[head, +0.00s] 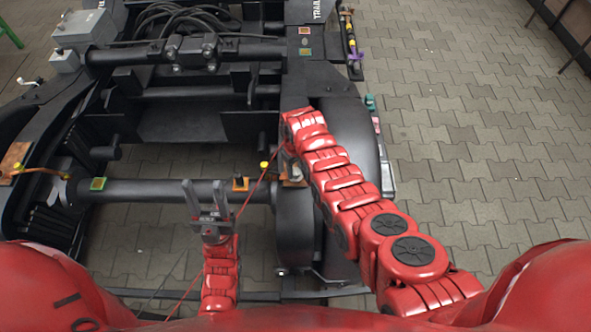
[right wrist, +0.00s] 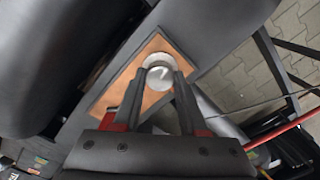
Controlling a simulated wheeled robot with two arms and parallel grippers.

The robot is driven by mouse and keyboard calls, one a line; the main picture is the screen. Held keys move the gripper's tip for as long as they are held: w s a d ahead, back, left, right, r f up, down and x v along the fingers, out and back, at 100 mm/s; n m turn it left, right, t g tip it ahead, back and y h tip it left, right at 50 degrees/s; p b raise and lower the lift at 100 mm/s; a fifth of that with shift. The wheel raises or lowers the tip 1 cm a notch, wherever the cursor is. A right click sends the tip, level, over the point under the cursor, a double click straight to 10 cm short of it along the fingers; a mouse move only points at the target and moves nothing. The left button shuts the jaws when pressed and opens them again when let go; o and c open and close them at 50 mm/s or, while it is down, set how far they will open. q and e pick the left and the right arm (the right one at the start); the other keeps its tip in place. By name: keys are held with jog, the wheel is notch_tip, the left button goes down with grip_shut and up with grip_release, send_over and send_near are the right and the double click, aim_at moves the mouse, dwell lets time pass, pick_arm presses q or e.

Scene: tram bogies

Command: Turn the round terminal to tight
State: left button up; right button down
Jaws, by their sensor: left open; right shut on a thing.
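The round terminal (right wrist: 159,74) shows in the right wrist view as a light grey, round knob on a copper-coloured plate (right wrist: 120,85). My right gripper (right wrist: 162,88) is shut on it, with one dark finger on each side. In the head view my right gripper (head: 290,172) reaches down to the plate beside the dark wheel, and my arm hides most of the terminal there. My left gripper (head: 208,197) is open and empty, above the dark axle tube at the lower middle of the head view.
The black bogie frame (head: 190,120) with tubes and cables fills the left and middle. A thin red line (head: 258,182) runs past my left gripper. A grey box (head: 84,30) sits at the upper left. Paved floor (head: 470,130) lies open at the right.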

jog(key=shift+w+m+b, duration=0.1)
jog(key=shift+m+b, duration=0.45)
jog(key=shift+m, duration=1.05)
jog(key=shift+r, duration=0.1)
jog(key=shift+c, duration=2.3)
grip_release()
notch_tip(320, 180, up, 8)
jog(key=shift+r+b, duration=0.1)
jog(key=shift+b, duration=0.8)
notch_tip(320, 180, up, 9)
jog(key=p, duration=0.8)
send_over(295, 171)
jog(key=shift+d, duration=0.1)
